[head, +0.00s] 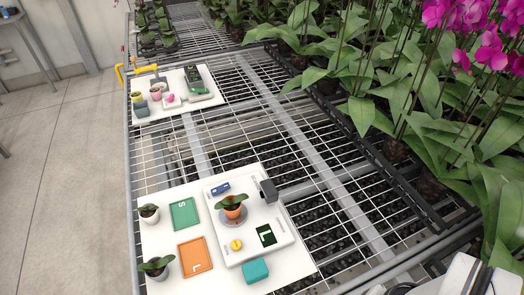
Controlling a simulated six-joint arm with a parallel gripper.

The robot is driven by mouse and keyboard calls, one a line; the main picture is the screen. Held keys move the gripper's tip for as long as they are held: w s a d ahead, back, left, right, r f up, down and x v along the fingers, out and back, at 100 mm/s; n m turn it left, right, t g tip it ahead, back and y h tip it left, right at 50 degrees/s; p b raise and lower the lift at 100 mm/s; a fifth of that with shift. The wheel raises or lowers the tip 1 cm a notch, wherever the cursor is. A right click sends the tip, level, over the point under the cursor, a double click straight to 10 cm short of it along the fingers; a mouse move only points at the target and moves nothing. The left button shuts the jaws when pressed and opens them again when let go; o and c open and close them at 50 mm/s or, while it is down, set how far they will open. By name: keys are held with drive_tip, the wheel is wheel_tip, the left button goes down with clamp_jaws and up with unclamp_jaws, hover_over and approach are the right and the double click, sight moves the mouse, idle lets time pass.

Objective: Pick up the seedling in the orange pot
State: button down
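The seedling in the orange pot (232,212) stands upright on a round grey saucer (239,220). Its dark green leaves (231,200) spread over the pot's rim. My gripper is not in view; only a white and black part, perhaps of my arm, shows at the bottom right corner.
A black box (269,191) and teal block (255,270) flank the tray. Tall orchids (400,90) crowd the right.

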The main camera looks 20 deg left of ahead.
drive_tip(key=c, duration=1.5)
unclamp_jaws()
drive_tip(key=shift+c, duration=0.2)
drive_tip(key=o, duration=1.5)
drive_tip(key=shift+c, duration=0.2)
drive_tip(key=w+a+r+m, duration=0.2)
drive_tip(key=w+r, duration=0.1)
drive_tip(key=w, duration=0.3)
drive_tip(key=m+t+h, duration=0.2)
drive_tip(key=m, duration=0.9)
hover_over(232, 206)
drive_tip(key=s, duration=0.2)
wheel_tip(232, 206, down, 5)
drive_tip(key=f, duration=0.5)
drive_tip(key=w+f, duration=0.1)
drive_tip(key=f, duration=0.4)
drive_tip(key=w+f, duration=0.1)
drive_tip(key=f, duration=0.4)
